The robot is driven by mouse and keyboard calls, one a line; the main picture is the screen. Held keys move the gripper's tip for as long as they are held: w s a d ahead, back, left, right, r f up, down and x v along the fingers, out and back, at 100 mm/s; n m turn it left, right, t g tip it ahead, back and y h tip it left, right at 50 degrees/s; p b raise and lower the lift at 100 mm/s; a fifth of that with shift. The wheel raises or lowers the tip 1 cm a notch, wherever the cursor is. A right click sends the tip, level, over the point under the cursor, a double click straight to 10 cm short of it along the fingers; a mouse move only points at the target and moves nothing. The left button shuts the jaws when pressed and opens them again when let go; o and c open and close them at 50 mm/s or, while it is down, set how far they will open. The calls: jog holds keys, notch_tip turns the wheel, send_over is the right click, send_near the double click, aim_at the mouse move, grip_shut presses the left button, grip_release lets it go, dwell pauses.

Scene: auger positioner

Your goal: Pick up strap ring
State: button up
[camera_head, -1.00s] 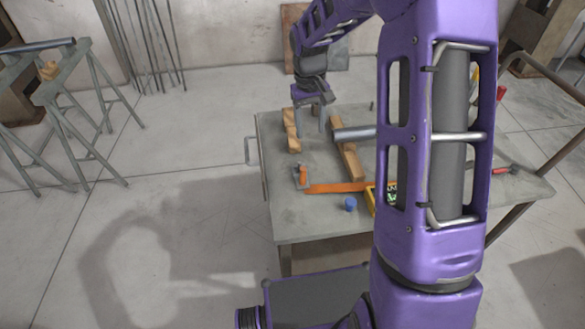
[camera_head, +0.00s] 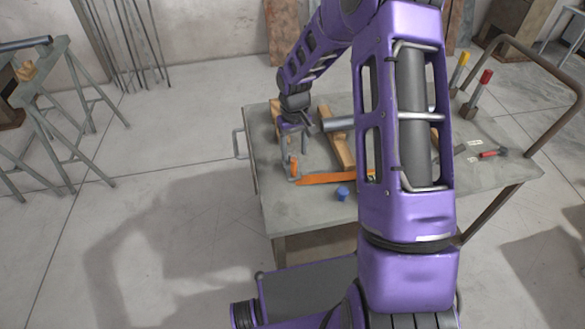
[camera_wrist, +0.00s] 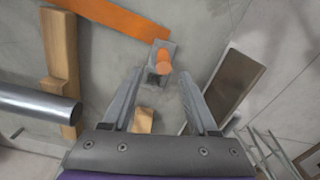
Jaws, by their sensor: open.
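An orange strap (camera_head: 335,178) lies flat on the grey workbench. At its left end is a small grey metal piece with an orange round part (camera_head: 294,167), which I take for the strap ring. In the wrist view the grey-and-orange piece (camera_wrist: 161,60) lies just ahead of my fingertips, roughly centred between them, beside the orange strap (camera_wrist: 115,15). My gripper (camera_head: 294,153) is open and empty above the bench's left side. Its two fingers (camera_wrist: 160,80) also show in the wrist view. I cannot tell its exact height above the piece.
A grey pipe (camera_wrist: 40,104) rests across a wooden beam (camera_wrist: 60,60) close by. A small wood block (camera_wrist: 143,120) lies between the fingers, near the palm. A blue cap (camera_head: 342,193) stands near the bench's front edge. A red-handled tool (camera_head: 490,154) lies at the right.

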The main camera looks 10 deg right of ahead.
aim_at(294, 159)
jog(key=f, duration=0.4)
jog(key=shift+s+a+f, duration=0.15)
jog(key=shift+s+f, duration=0.1)
jog(key=shift+s, duration=0.15)
jog(key=shift+f, duration=0.25)
grip_shut()
